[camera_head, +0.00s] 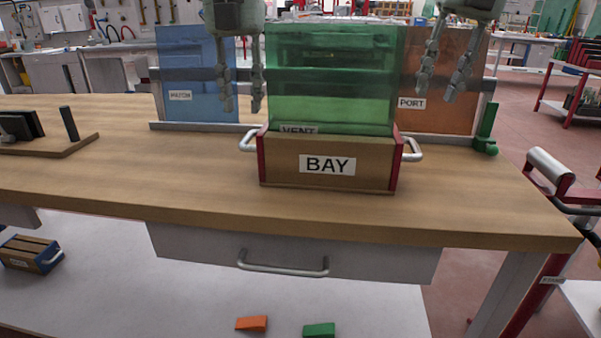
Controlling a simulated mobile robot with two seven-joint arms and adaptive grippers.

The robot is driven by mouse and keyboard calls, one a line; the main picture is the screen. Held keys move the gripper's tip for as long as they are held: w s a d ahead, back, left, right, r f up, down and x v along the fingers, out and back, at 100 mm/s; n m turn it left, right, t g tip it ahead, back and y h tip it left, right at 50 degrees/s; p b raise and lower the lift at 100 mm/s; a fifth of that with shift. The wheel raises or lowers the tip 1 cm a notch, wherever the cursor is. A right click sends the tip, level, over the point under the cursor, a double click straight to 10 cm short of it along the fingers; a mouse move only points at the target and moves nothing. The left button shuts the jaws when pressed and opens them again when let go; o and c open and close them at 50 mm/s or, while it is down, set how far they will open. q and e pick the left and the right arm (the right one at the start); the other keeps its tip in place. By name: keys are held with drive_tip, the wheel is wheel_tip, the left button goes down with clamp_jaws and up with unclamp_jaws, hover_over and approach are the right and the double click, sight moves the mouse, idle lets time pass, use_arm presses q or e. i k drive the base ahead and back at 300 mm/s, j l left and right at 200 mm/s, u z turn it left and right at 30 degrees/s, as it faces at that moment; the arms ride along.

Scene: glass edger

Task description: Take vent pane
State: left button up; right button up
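The vent pane (333,80) is a green, see-through upright sheet in the middle of the head view. Its VENT label (298,130) is partly hidden by the wooden box marked BAY (327,182). The pane's lower edge is out of sight behind the box front, apparently inside the box. My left gripper (242,107) hangs just left of the pane, in front of the blue pane. It is open and empty. My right gripper (436,94) hangs to the right of the pane, in front of the orange pane. It is open and empty.
Behind stand a blue pane (188,70) and an orange pane (432,118) marked PORT in a rack. The box has metal side handles (412,151). A dark stand (68,124) is at the left. The wooden bench top (140,175) is clear left of the box.

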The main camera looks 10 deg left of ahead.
sight(336, 79)
drive_tip(key=k, duration=1.5)
